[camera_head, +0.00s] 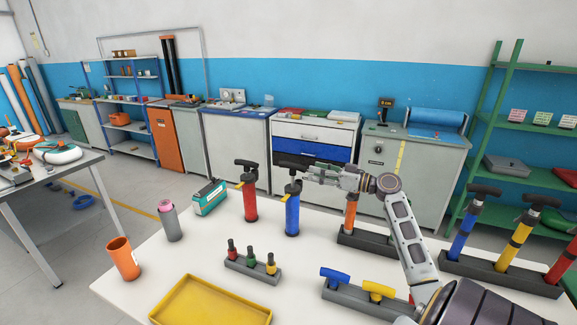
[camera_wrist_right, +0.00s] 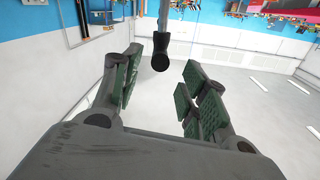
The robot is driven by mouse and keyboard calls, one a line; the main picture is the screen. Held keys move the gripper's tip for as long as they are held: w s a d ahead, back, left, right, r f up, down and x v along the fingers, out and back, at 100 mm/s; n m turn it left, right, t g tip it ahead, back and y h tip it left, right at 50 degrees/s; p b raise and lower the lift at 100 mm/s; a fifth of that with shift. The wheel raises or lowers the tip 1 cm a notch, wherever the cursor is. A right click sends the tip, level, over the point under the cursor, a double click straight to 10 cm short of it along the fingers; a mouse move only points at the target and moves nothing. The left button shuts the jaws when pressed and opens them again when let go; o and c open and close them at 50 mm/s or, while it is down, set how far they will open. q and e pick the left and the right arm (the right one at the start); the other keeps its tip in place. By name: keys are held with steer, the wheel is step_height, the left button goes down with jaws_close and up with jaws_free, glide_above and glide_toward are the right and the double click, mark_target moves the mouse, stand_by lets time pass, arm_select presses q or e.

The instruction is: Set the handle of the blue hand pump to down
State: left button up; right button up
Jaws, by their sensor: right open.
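The blue hand pump (camera_head: 292,217) stands upright on the white table, beside a red pump (camera_head: 251,204). Its dark handle is partly hidden behind or among my right gripper's fingers in the head view. My right gripper (camera_head: 290,168) comes in from the right at the height of the pump's top. In the right wrist view the open right gripper (camera_wrist_right: 160,88) has a dark handle end (camera_wrist_right: 160,52) on a thin rod ahead, in line with the gap between its fingers. I cannot tell whether they touch. My left gripper is not in view.
A rack at the right holds blue, yellow and red pumps (camera_head: 515,245). An orange pump (camera_head: 351,213) stands in another holder behind my right arm. A yellow tray (camera_head: 212,303), an orange cup (camera_head: 123,258) and a teal box (camera_head: 210,197) are on the table.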

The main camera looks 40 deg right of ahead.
mark_target(288, 165)
steer(key=p+x, duration=0.2)
steer(key=x, duration=0.7)
steer(key=shift+w+r, duration=0.1)
steer(key=shift+p+x, duration=0.35)
steer(key=shift+x, duration=0.8)
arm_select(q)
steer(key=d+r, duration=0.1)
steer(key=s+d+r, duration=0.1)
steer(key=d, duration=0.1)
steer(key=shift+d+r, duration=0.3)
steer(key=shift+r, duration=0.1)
arm_select(e)
steer(key=shift+w, duration=0.1)
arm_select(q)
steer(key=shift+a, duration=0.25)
